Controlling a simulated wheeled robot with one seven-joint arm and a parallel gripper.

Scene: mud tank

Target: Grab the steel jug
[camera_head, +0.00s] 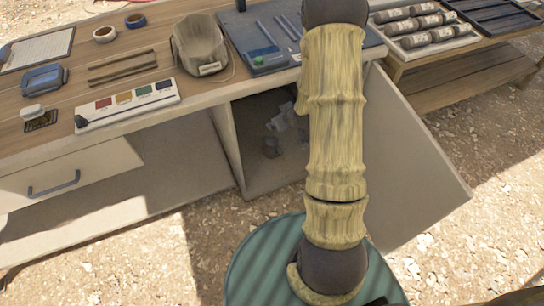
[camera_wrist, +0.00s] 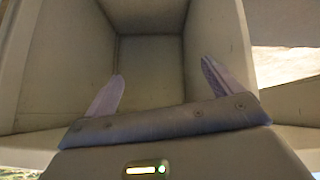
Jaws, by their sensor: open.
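I cannot make out a steel jug for certain in either view.
A cabinet door (camera_head: 415,165) stands open to the right. A side table (camera_head: 470,62) holds core samples. Gravel ground is clear in front.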

